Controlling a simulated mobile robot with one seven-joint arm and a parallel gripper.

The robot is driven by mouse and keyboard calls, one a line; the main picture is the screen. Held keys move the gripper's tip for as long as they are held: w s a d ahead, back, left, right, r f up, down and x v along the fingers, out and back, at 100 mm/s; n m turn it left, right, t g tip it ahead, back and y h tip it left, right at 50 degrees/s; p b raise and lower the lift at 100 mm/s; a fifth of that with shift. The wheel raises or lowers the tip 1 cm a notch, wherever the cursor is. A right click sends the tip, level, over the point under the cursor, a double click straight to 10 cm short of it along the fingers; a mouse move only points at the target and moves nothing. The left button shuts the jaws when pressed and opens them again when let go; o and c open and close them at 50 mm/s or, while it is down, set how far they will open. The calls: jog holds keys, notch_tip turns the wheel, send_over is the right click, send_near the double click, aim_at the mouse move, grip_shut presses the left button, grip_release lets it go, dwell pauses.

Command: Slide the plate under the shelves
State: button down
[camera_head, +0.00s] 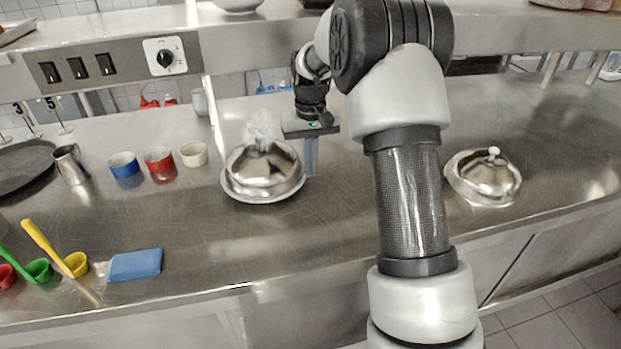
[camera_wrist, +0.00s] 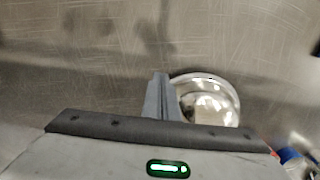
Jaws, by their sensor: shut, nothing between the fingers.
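A round metal plate (camera_head: 264,199) with a shiny dome cover (camera_head: 262,172) stands on the steel counter, left of the arm. A clear, crumpled-looking shape is at the top of the dome. My gripper (camera_head: 311,172) is shut and empty, pointing down close beside the plate's right side. I cannot tell whether it touches the rim. In the wrist view the shut fingers (camera_wrist: 158,97) partly overlap the shiny dome (camera_wrist: 212,103). The shelves (camera_head: 265,32) run along the back above the counter. A second domed plate (camera_head: 487,175) sits to the right of the arm.
Blue (camera_head: 124,165), red (camera_head: 159,160) and cream (camera_head: 194,155) cups, a metal jug (camera_head: 71,165) and a dark round pan (camera_head: 22,166) stand left. A blue sponge (camera_head: 135,264) and colored scoops (camera_head: 76,263) lie at front left. The counter before the plate is clear.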

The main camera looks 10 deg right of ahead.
jog(key=m+t+h+p, duration=0.1)
jog(key=m+t+p, duration=0.2)
jog(key=p, duration=0.1)
send_near(250, 221)
jog(key=x, duration=0.6)
jog(key=w, duration=0.1)
jog(key=w+p, duration=0.1)
jog(key=shift+w+d+r, duration=0.1)
jog(key=shift+w+d, duration=0.15)
jog(key=shift+d, duration=0.1)
jog(key=shift+w+d, duration=0.1)
jog(key=shift+w, duration=0.45)
